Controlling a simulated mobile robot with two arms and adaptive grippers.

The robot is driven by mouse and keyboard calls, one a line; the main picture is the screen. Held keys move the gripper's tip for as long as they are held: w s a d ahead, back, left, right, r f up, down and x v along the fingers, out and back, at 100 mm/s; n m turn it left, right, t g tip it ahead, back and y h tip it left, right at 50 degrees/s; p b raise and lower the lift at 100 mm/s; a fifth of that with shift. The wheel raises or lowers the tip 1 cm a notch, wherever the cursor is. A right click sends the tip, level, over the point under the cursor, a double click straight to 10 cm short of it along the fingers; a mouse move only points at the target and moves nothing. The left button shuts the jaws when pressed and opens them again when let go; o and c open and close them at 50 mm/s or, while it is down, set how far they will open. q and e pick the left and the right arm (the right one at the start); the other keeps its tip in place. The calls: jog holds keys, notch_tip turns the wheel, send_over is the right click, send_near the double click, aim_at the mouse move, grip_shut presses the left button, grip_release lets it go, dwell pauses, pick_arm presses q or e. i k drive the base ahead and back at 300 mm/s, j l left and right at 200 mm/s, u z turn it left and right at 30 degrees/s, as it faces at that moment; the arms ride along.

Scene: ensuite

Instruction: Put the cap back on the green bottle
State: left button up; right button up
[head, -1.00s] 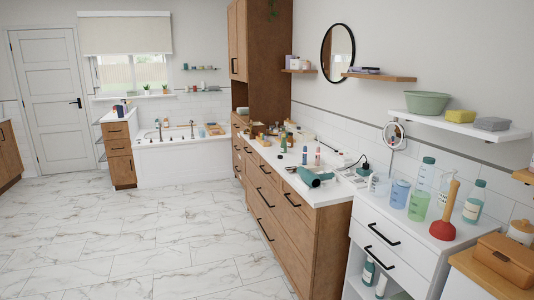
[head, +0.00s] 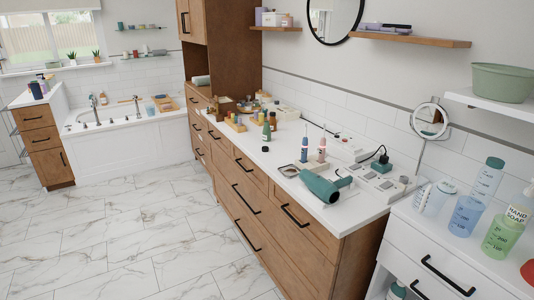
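Small dark green bottles stand on the wooden vanity's white top; the nearer green bottle (head: 266,134) is upright, and I cannot tell whether its top is open. A larger pale green bottle (head: 503,235), labelled as hand soap, stands on the white cabinet at the right. Neither of my grippers shows in the head view.
A teal hair dryer (head: 325,187) lies near the vanity's front edge. Two electric toothbrushes (head: 305,150) stand behind it. A blue bottle (head: 467,215) and a round mirror (head: 429,121) are at the right. The marble floor (head: 130,235) left of the vanity is clear.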

aim_at(266, 131)
jog(key=i+j, duration=0.25)
jog(key=i, duration=0.25)
jog(key=i+j+u, duration=0.1)
jog(key=i+j, duration=0.15)
jog(key=i, duration=0.25)
jog(key=i+j, duration=0.2)
jog(key=i, duration=0.35)
jog(key=i+j+u, duration=0.1)
jog(key=i, duration=0.4)
jog(key=i+j, duration=0.3)
jog(key=i, duration=0.2)
jog(key=u, duration=0.05)
